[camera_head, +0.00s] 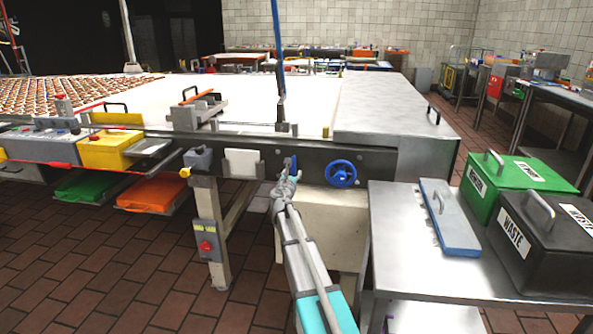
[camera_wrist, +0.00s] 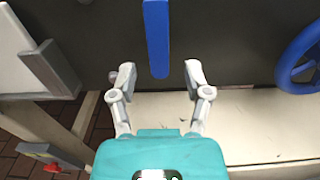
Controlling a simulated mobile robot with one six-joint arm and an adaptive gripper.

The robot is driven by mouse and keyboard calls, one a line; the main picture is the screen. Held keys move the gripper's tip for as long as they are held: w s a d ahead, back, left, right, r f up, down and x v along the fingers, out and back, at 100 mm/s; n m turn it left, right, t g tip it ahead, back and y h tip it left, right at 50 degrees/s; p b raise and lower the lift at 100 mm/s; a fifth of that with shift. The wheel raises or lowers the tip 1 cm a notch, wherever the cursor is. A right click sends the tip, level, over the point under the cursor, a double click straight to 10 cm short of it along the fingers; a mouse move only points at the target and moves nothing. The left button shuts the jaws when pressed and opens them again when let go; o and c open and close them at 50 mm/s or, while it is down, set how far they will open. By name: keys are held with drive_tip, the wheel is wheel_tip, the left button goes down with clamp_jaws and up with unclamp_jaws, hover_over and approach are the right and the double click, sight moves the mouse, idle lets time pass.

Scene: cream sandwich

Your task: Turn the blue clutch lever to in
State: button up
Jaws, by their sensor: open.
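The blue clutch lever (camera_wrist: 156,38) hangs upright against the dark side panel of the machine in the wrist view. In the head view the lever (camera_head: 293,164) shows as a small blue piece just above my gripper. My gripper (camera_wrist: 161,80) is open, its two fingers apart on either side of the lever's lower end, with nothing held. In the head view my gripper (camera_head: 288,180) is in front of the panel and partly covers the lever's surroundings. I cannot tell whether a finger touches the lever. No in or out marking is readable.
A blue handwheel (camera_head: 341,174) is on the panel to the right of the lever. A white plate (camera_head: 242,163) is to the left. A steel table (camera_head: 400,235) with a green bin (camera_head: 520,180) and a black waste bin (camera_head: 548,240) stands at right. A post carries a red button (camera_head: 206,246).

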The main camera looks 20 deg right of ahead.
sight(293, 169)
drive_tip(key=shift+x, duration=1.65)
